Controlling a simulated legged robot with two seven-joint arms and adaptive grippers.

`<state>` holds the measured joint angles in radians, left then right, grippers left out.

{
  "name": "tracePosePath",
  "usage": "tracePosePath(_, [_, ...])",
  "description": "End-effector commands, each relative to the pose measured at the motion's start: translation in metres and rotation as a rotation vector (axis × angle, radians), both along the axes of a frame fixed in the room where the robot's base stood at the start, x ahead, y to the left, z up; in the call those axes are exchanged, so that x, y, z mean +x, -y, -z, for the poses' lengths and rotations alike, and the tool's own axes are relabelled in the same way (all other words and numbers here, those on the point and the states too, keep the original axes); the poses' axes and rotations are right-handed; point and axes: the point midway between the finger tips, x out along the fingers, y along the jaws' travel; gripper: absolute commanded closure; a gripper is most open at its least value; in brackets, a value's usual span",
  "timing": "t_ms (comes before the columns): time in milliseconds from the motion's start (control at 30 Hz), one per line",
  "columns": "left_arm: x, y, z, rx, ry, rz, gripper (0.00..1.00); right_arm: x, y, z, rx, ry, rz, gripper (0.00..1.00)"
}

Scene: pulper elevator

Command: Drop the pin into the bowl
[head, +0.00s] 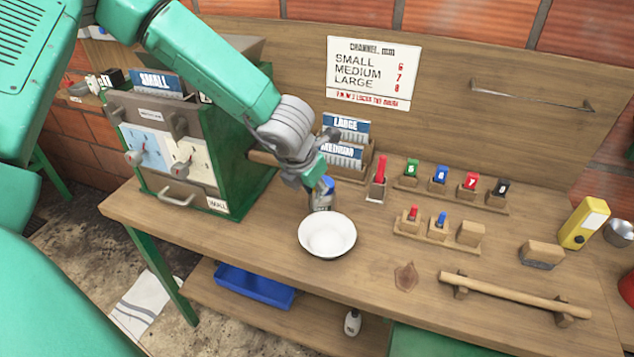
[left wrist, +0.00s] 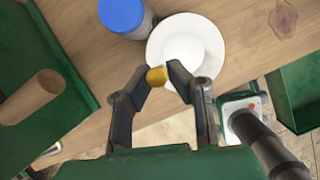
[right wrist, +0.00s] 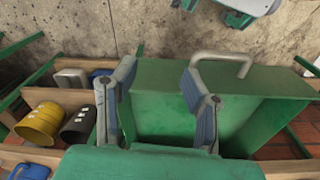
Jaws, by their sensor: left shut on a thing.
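The white bowl (head: 327,236) stands empty on the wooden bench, and it also shows in the left wrist view (left wrist: 185,47). My left gripper (head: 305,182) is above the bench, behind and left of the bowl in the head view. In the left wrist view, my left gripper is shut on a small brass-coloured pin (left wrist: 156,77), seen nearly end-on at the near edge of the bowl in the picture. The pin's height above the bench is hard to tell. My right gripper (right wrist: 158,76) is open and empty in the right wrist view, before a green box.
A blue-capped jar (head: 325,192) stands right beside the left gripper, behind the bowl. The green machine (head: 225,165) is to the left. Wooden holders with numbered coloured pieces (head: 455,187) stand to the right. A wooden bar (head: 515,293) lies at the front right.

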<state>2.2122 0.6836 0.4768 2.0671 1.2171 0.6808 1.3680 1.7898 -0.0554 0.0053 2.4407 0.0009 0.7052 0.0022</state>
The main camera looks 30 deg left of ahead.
Motion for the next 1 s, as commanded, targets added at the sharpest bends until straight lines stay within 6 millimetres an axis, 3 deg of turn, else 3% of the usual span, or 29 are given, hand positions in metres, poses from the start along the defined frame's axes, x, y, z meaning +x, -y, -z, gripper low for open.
tracePosePath(233, [0.0, 0.008, 0.023, 0.007, -0.001, 0.003, 1.0, 0.0, 0.001, 0.024, 0.0, -0.001, 0.001, 0.6])
tracePosePath(500, [0.0, 0.001, 0.056, 0.0, -0.002, 0.003, 1.0, -0.001, 0.001, 0.052, -0.001, -0.001, 0.002, 0.6])
tracePosePath(867, [0.001, 0.001, 0.058, 0.0, -0.001, 0.003, 1.0, 0.0, 0.001, 0.054, 0.0, 0.0, 0.0, 0.6])
tracePosePath(900, [0.001, 0.001, 0.058, 0.0, -0.001, 0.003, 0.72, 0.0, 0.001, 0.054, 0.0, 0.0, 0.0, 0.6])
tracePosePath(933, [0.0, 0.002, 0.058, 0.002, -0.001, 0.004, 0.62, 0.0, 0.001, 0.054, 0.0, 0.0, 0.0, 0.6])
tracePosePath(1000, [0.001, 0.004, 0.057, 0.003, -0.001, 0.004, 0.62, 0.0, 0.001, 0.054, 0.0, 0.0, 0.001, 0.6])
